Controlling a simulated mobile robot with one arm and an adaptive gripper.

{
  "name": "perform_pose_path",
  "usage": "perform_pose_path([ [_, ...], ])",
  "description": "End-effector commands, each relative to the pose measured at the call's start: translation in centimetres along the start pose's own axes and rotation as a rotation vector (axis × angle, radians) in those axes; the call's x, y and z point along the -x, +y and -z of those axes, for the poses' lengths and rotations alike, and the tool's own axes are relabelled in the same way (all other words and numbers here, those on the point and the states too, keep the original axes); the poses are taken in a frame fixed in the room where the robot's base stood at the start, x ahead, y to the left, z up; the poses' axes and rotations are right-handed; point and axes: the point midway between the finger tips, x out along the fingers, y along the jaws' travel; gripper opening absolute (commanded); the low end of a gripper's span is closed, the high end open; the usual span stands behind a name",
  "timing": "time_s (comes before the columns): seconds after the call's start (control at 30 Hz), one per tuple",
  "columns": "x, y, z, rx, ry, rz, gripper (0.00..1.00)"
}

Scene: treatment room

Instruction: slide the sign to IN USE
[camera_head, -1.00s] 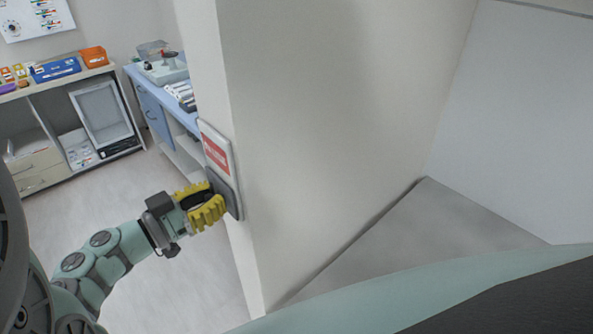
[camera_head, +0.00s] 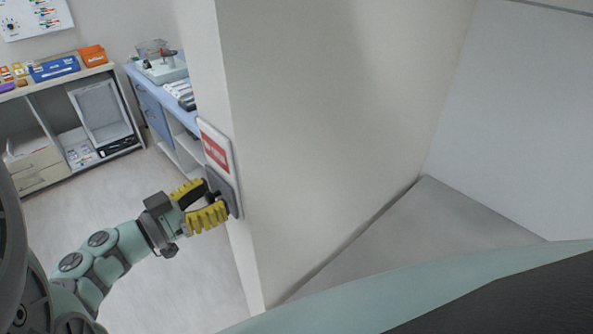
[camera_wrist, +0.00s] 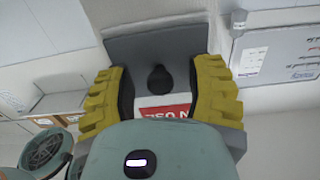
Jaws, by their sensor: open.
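The sign (camera_head: 208,135) is a white plate on the narrow end face of a wall, with a red panel (camera_head: 215,153) showing in its upper part. A grey slider plate (camera_head: 230,190) covers its lower part. In the wrist view, the red panel (camera_wrist: 165,111) with white letters, partly hidden by my gripper body, borders the grey slider (camera_wrist: 135,48). The dark knob (camera_wrist: 160,80) stands out from the slider. My gripper (camera_head: 215,198) is open, its yellow fingers on either side of the knob, with visible gaps to it in the wrist view.
The wall (camera_head: 330,120) with the sign fills the middle, right of my gripper. Behind at left are a low shelf unit (camera_head: 45,165) with boxes and a blue counter (camera_head: 150,105). Floor (camera_head: 125,195) between them and my arm is clear.

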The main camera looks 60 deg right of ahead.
Motion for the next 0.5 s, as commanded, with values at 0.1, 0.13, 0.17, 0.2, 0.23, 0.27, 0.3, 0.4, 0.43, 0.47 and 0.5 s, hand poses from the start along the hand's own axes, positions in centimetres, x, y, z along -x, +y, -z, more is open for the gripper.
perform_pose_path([
  [0.1,1.5,-0.1,-0.1,0.002,-0.002,0.007,0.54],
  [0.13,2.0,-0.1,-0.1,0.003,-0.002,0.007,0.54],
  [0.17,2.6,-0.1,-0.1,0.002,-0.003,0.007,0.54],
  [0.2,3.4,-0.1,-0.1,0.002,-0.004,0.009,0.54],
  [0.23,4.1,-0.2,-0.2,0.003,-0.005,0.011,0.54],
  [0.27,4.7,-0.2,-0.1,0.004,-0.003,0.01,0.54],
  [0.3,5.6,-0.1,-0.1,0.003,-0.003,0.009,0.54],
  [0.4,7.7,-0.1,-0.1,0.002,-0.002,0.007,0.54],
  [0.43,8.2,-0.1,-0.1,0.002,-0.002,0.007,0.54],
  [0.47,8.8,-0.2,-0.1,0.001,-0.003,0.009,0.54],
  [0.5,9.4,-0.2,-0.1,0.001,-0.003,0.011,0.54],
])
